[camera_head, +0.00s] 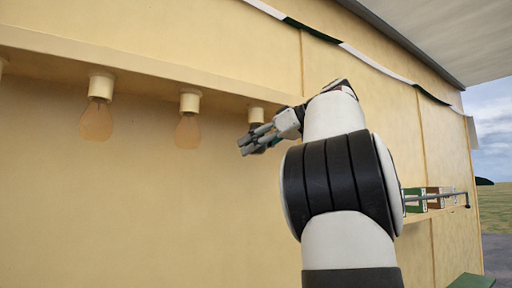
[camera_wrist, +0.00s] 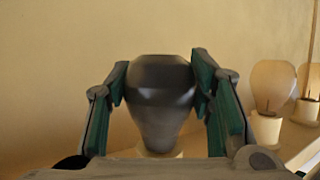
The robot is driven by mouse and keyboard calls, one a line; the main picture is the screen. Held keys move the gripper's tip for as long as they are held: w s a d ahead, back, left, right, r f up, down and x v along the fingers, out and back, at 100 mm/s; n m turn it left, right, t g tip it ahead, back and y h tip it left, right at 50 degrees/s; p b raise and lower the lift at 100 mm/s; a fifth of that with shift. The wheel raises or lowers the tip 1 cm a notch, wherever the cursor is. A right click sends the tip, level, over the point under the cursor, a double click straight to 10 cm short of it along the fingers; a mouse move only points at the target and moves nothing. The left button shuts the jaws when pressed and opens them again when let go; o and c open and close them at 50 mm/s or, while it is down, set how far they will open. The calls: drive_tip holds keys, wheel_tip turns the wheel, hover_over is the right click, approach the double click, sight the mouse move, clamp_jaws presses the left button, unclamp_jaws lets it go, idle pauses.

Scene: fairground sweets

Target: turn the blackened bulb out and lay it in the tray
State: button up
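The blackened bulb (camera_wrist: 161,105) is a dark grey, smoky bulb seated in a pale socket (camera_wrist: 160,153) in the wrist view. My gripper (camera_wrist: 160,78) has a finger on each side of its widest part, and both pads appear to touch the glass. In the head view my gripper (camera_head: 252,142) is up under the ledge, just below the rightmost visible socket (camera_head: 256,113), and its fingers and wrist hide most of that bulb. I cannot make out a tray for certain; a green surface (camera_head: 474,281) shows at the lower right edge.
Two clear amber bulbs (camera_head: 96,121) (camera_head: 188,131) hang to the left under the cream ledge (camera_head: 140,66). Other bulbs (camera_wrist: 272,88) stand close at the right of the wrist view. A shelf with small boxes (camera_head: 434,197) is on the wall at right.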

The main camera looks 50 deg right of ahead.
drive_tip(key=shift+w+m+h+b, duration=0.1)
drive_tip(key=shift+m+h+b, duration=0.2)
drive_tip(key=shift+b, duration=0.4)
drive_tip(key=shift+c, duration=0.2)
drive_tip(key=shift+f+m+h+b, duration=0.1)
drive_tip(key=shift+m+h+b, duration=2.6)
drive_tip(key=shift+b, duration=0.95)
drive_tip(key=shift+m+g+h+b, duration=0.8)
drive_tip(key=shift+m+h+b, duration=0.4)
drive_tip(key=shift+h+b, duration=0.5)
drive_tip(key=shift+m+g+h+b, duration=0.3)
drive_tip(key=shift+m+h+b, duration=0.1)
drive_tip(key=shift+m+h, duration=0.1)
drive_tip(key=shift+m+g+h+b, duration=0.35)
drive_tip(key=shift+m+g+h, duration=0.05)
drive_tip(key=shift+m+h, duration=0.1)
drive_tip(key=o, duration=1.3)
